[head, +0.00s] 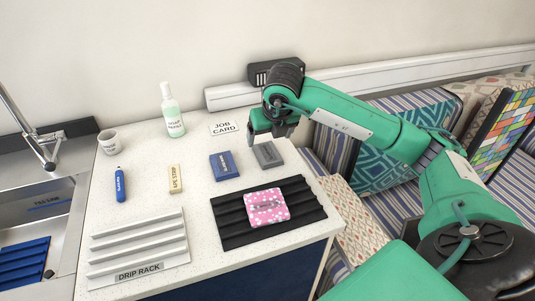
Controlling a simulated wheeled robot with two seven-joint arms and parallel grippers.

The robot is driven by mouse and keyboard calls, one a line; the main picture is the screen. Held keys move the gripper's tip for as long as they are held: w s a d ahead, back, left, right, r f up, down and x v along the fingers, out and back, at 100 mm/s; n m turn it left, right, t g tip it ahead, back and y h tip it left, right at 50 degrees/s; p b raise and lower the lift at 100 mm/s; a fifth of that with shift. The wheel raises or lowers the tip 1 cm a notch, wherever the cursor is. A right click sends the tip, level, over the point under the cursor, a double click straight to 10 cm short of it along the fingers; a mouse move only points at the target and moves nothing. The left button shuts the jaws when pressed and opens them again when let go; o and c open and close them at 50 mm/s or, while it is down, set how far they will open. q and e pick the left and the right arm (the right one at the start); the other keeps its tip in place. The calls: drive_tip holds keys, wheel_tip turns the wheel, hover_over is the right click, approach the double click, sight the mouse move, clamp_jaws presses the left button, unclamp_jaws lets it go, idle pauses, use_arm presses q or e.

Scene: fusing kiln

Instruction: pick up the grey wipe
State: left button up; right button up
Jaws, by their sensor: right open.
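The grey wipe (268,155) appears to be the flat grey rectangle lying on the white speckled counter, to the right of a blue rectangular block. My right gripper (265,140) reaches in from the right and points down just behind the grey wipe, close to its far edge. Its jaws are open with nothing between them. I cannot tell whether the fingertips touch the counter. My left gripper is not in view.
A pink spotted item (266,206) lies on a black ribbed mat (228,235). The blue block (224,166), beige block (175,179), blue pen-like tool (120,185), soap bottle (172,112), cup (108,141), job card (223,128) and drip rack (140,245) share the counter. A sink is at left.

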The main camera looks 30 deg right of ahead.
sight(268, 152)
drive_tip(key=shift+x, duration=0.8)
drive_tip(key=x, duration=0.1)
drive_tip(key=p+x, duration=0.1)
drive_tip(key=x, duration=0.2)
drive_tip(key=shift+s+d+f, duration=0.15)
drive_tip(key=shift+s+f, duration=0.05)
drive_tip(key=shift+f, duration=0.3)
drive_tip(key=shift+w+f, duration=0.15)
drive_tip(key=shift+f, duration=0.15)
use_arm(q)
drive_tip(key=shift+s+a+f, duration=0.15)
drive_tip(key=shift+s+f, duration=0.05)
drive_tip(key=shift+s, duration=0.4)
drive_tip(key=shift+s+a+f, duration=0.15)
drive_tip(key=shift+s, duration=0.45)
use_arm(e)
drive_tip(key=c, duration=1.1)
